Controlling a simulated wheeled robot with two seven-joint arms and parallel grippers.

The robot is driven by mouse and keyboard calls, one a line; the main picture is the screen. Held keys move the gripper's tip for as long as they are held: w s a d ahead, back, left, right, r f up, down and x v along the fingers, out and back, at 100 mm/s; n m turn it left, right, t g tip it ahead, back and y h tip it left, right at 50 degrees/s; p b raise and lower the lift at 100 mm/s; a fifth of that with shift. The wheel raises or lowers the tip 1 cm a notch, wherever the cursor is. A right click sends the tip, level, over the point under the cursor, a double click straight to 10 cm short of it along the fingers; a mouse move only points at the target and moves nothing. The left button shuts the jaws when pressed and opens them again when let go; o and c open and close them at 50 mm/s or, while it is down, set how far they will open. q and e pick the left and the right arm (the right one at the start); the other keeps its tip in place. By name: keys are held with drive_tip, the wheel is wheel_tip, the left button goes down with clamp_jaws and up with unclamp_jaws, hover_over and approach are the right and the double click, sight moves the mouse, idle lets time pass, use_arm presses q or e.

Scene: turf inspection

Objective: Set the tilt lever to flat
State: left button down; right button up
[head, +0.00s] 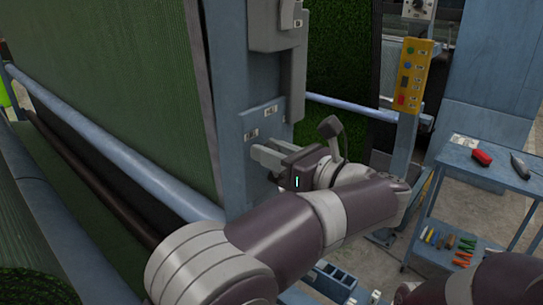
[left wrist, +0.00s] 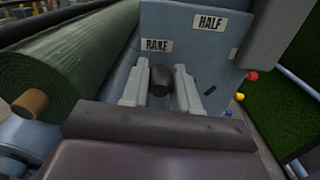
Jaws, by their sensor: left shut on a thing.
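The tilt lever's dark knob (left wrist: 160,82) sits between the two pale fingers of my left gripper in the left wrist view. My left gripper (head: 266,157) is shut on it, close to the blue-grey side plate (head: 262,117). The knob is hidden behind the fingers in the head view. On the plate, the left wrist view shows a RAKE label (left wrist: 158,46) just above the fingers and a HALF label (left wrist: 211,23) further right and higher. No label reading flat can be made out. My right gripper is out of view.
A green turf roll (left wrist: 65,70) lies left of the plate, and a long blue bar (head: 120,160) runs along the turf. A yellow button panel (head: 414,77) stands on a post to the right. A blue trolley (head: 490,172) with tools is at far right.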

sight(274, 131)
use_arm(q)
drive_tip(key=shift+w+d+f+m+b, duration=0.3)
drive_tip(key=shift+m+b, duration=0.2)
drive_tip(key=shift+b, duration=0.45)
drive_tip(key=shift+w+d+r+m, duration=0.1)
drive_tip(key=shift+w+r+m, duration=0.2)
drive_tip(key=shift+m, duration=0.1)
drive_tip(key=shift+w+d+r+m, duration=0.2)
drive_tip(key=shift+w+r+m, duration=0.05)
drive_tip(key=shift+m, duration=0.05)
drive_tip(key=shift+w+d+r+m+p, duration=0.3)
drive_tip(key=shift+w+m, duration=0.2)
drive_tip(key=shift+m, duration=0.3)
drive_tip(key=shift+w+d+m+p, duration=0.65)
drive_tip(key=shift+w+m, duration=0.15)
drive_tip(key=shift+m, duration=0.3)
drive_tip(key=shift+w+d+f+m, duration=0.2)
drive_tip(key=shift+w+m, duration=0.1)
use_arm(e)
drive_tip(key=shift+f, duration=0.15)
use_arm(q)
drive_tip(key=c, duration=0.9)
unclamp_jaws()
drive_tip(key=shift+o, duration=0.3)
drive_tip(key=shift+a, duration=0.2)
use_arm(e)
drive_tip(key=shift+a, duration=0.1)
